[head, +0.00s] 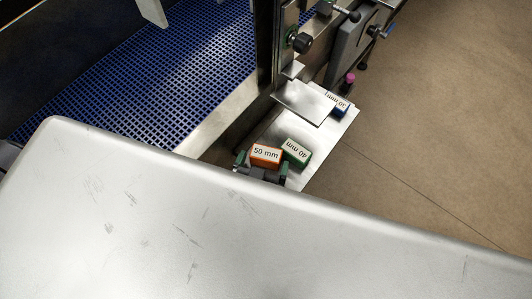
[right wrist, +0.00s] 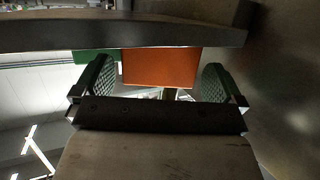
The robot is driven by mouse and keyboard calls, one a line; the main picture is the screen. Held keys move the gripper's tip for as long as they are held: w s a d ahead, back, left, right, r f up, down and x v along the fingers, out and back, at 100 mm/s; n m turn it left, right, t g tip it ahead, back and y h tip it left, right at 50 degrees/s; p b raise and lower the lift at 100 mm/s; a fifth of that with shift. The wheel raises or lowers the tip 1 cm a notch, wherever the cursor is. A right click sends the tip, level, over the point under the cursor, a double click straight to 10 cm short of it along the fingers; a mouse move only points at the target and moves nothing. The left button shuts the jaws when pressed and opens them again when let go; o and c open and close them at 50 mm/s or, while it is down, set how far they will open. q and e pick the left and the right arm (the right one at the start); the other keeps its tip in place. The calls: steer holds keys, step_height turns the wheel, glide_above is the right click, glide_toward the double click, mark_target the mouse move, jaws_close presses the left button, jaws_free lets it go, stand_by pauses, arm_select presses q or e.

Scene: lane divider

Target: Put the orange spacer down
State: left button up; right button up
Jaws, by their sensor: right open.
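The orange spacer (head: 265,154), labelled "50 mm", is on a small metal shelf (head: 318,168), label up. My right gripper (head: 262,167) is open at its near side, with a green-padded finger at either side of it. In the right wrist view the orange spacer (right wrist: 160,68) shows between the open fingers (right wrist: 156,82), with a gap visible on the right; contact on the left is unclear. A green spacer (head: 297,152), labelled "40 mm", stands close to the right of the orange one, turned at an angle. My left gripper is not in view.
A blue spacer (head: 338,108) lies at the shelf's far end, beside a metal plate (head: 300,102) and the bracket with knobs (head: 302,42). A blue mesh conveyor (head: 170,75) runs at the left. A large pale metal surface (head: 200,225) fills the foreground. Open floor (head: 450,120) lies right.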

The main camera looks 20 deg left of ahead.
mark_target(265, 160)
steer(key=shift+w+f, duration=0.2)
steer(key=shift+w, duration=0.45)
steer(key=shift+s, duration=0.1)
steer(key=shift+c, duration=0.8)
steer(key=c, duration=0.8)
steer(key=shift+d+r, duration=0.15)
steer(key=shift+r, duration=0.2)
steer(key=shift+c, duration=0.2)
step_height(265, 160, up, 7)
steer(key=p, duration=0.3)
steer(key=shift+f+p, duration=0.1)
steer(key=shift+p, duration=0.3)
steer(key=s+d+b, duration=0.1)
steer(key=s+d, duration=0.2)
steer(key=d, duration=0.6)
steer(key=s+d+b, duration=0.1)
steer(key=s+d, duration=0.3)
steer(key=d, duration=0.5)
steer(key=w+d+r, duration=0.9)
steer(key=w+d, duration=0.1)
steer(key=w, duration=0.1)
steer(key=shift+w+d+r+m+h, duration=0.2)
steer(key=shift+w+d+m+h, duration=0.1)
steer(key=shift+h, duration=0.1)
